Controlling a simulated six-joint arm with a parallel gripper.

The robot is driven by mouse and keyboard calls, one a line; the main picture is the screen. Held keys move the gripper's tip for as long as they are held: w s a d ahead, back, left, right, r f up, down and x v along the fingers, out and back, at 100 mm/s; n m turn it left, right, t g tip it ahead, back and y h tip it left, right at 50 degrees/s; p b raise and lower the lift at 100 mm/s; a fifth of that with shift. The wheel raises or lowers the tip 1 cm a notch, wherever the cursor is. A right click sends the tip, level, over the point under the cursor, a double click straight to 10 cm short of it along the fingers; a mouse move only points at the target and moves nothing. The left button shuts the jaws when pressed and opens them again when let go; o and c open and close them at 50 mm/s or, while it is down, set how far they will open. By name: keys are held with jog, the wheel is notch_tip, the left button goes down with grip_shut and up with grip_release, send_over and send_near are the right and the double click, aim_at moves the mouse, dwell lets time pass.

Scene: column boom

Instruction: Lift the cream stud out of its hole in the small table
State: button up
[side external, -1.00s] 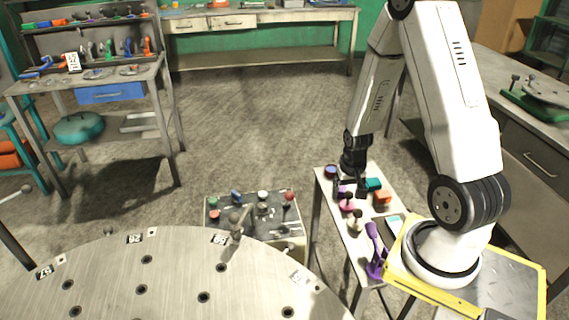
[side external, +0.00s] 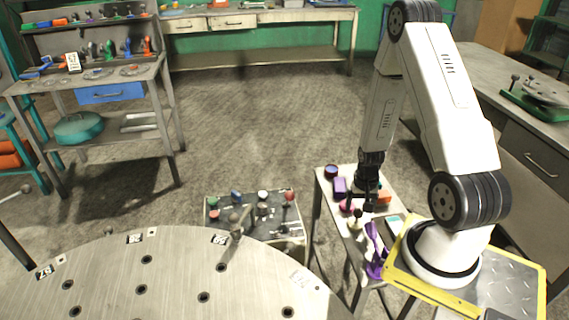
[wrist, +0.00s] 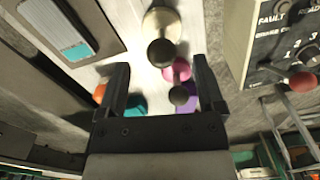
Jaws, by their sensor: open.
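The cream stud (side external: 356,225) stands upright on the small table (side external: 334,210), with a dark knob on top. In the wrist view the cream stud (wrist: 168,22) is at top centre, just beyond my fingertips, on the pale tabletop (wrist: 128,42). My gripper (side external: 362,204) points down over the table, just behind the stud in the side view. In the wrist view my gripper (wrist: 160,66) is open, with nothing held. A pink stud (wrist: 178,68) with a dark knob is seen between the fingers, nearer the right one. The hole under the cream stud is hidden.
A purple block (side external: 340,187), a dark round pot (side external: 331,171) and an orange block (side external: 384,197) stand at the table's far part. A purple stand (side external: 374,255) is at its near end. A control box (side external: 258,222) with knobs is to the left.

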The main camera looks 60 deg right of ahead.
aim_at(357, 217)
jog(key=shift+f, duration=0.25)
jog(key=shift+w+f, duration=0.15)
jog(key=shift+f, duration=2.35)
grip_shut()
